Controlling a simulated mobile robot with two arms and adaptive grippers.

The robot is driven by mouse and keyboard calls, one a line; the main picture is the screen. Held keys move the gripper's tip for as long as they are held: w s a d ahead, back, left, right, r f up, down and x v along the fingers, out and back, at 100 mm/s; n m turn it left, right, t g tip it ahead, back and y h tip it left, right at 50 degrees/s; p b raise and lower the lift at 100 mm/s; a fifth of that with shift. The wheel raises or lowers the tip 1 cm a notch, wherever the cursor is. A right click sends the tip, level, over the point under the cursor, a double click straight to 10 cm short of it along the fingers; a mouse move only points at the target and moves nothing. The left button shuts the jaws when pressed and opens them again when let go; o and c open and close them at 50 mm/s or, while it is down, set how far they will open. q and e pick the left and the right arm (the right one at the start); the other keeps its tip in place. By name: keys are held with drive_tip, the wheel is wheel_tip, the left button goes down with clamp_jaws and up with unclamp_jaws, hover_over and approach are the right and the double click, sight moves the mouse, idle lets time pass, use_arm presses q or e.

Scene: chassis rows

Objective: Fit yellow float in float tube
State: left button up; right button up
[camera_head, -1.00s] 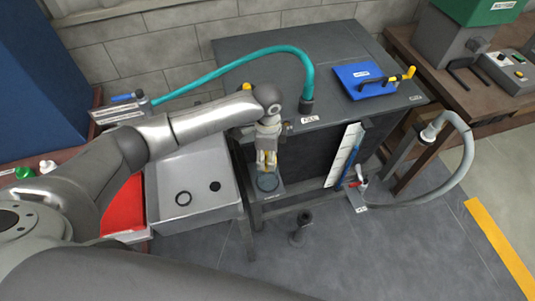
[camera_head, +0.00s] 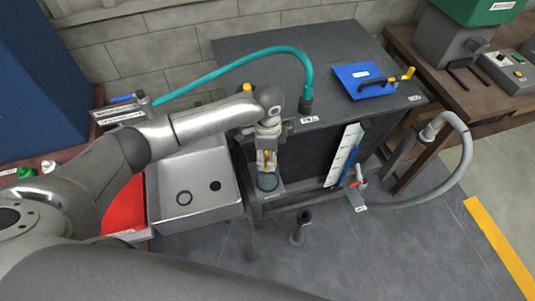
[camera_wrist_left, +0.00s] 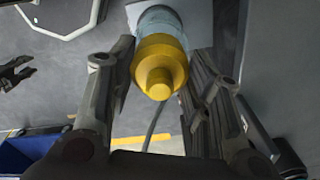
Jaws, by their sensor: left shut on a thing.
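My left gripper (camera_head: 266,162) reaches down over the float tube (camera_head: 268,183), a clear bluish tube on a grey bracket at the front of the tank stand. In the left wrist view its fingers are shut on the yellow float (camera_wrist_left: 160,65), a thick disc with a narrower knob. The float lies in line with the tube (camera_wrist_left: 158,18); whether its far end is inside the tube is hidden. A dark forked gripper (camera_wrist_left: 16,75), seemingly my right one, shows at the left edge of that view with its fingers apart.
A grey sink (camera_head: 190,188) stands left of the tube. A white scale (camera_head: 345,152) and a grey hose (camera_head: 455,180) are to the right.

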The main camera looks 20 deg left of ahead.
use_arm(q)
drive_tip(key=shift+f, duration=0.15)
idle(0.5)
drive_tip(key=shift+f, duration=0.25)
drive_tip(key=shift+f+b, duration=0.85)
drive_tip(key=shift+f, duration=0.8)
drive_tip(key=shift+s+f, duration=0.1)
drive_tip(key=shift+f, duration=0.1)
drive_tip(key=shift+s+f, duration=0.15)
drive_tip(key=shift+f, duration=0.05)
drive_tip(key=o, duration=1)
drive_tip(key=shift+o, duration=0.2)
